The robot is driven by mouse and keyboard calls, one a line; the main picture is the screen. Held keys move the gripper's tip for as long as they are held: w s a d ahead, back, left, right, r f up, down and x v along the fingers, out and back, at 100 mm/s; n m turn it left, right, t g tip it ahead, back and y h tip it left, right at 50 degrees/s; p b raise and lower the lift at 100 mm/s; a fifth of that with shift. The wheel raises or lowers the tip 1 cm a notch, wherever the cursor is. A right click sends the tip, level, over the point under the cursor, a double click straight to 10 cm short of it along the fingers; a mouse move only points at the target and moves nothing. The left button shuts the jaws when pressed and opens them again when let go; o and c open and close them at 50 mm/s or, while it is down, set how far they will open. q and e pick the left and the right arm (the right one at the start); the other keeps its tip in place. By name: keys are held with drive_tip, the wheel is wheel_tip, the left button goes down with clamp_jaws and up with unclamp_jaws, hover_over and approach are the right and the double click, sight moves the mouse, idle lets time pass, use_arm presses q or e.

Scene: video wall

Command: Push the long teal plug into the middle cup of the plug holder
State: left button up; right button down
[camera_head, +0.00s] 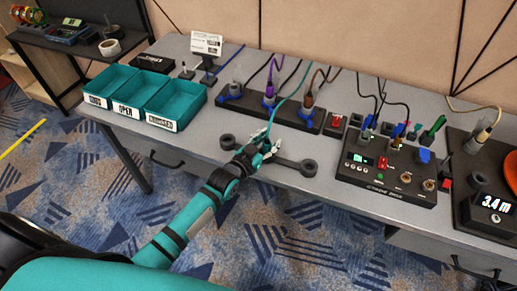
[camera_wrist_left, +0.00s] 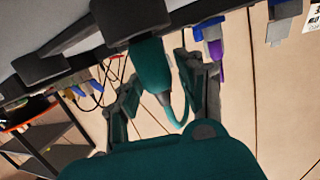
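The plug holder is a dark bar with round cups at its left end (camera_head: 227,141) and right end (camera_head: 308,167); my left gripper covers its middle in the head view. My left gripper (camera_head: 268,143) is at that middle, its fingers spread. In the left wrist view the long teal plug (camera_wrist_left: 152,65) lies between the fingertips of my left gripper (camera_wrist_left: 160,78), with a small gap at the right finger. The plug's upper end meets a dark cup (camera_wrist_left: 118,20); how deep it sits is hidden. Its teal cable (camera_head: 290,88) runs back to the power strip. My right gripper is not in view.
Behind the holder stands a dark power strip (camera_head: 310,123) with several coloured plugs and cables. A black switch box (camera_head: 390,180) stands to the right, and teal bins (camera_head: 175,103) to the left. The table front between bins and holder is clear.

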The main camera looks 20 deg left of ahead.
use_arm(q)
drive_tip(key=v, duration=1)
drive_tip(key=shift+s+a+r, duration=0.15)
drive_tip(key=shift+s+a, duration=0.05)
drive_tip(key=shift+s, duration=0.15)
drive_tip(key=s+a+f+g+y, duration=0.15)
drive_tip(key=s+f, duration=0.25)
drive_tip(key=f, duration=0.6)
drive_tip(key=s+a+f+n+g, duration=0.1)
drive_tip(key=s+f+g, duration=0.25)
drive_tip(key=f, duration=0.65)
drive_tip(key=s+a+f+g+y, duration=0.1)
drive_tip(key=s+f+g, duration=0.1)
drive_tip(key=s+f, duration=0.5)
drive_tip(key=s+f+g, duration=0.3)
drive_tip(key=s+f, duration=0.6)
drive_tip(key=s, duration=0.4)
drive_tip(key=s+f+g+y, duration=0.1)
drive_tip(key=s+f+g, duration=0.3)
drive_tip(key=s+f, duration=0.6)
drive_tip(key=s, duration=0.3)
drive_tip(key=shift+s+g, duration=0.3)
drive_tip(key=shift+s, duration=0.1)
drive_tip(key=shift+a+f, duration=0.1)
drive_tip(key=shift+a, duration=0.05)
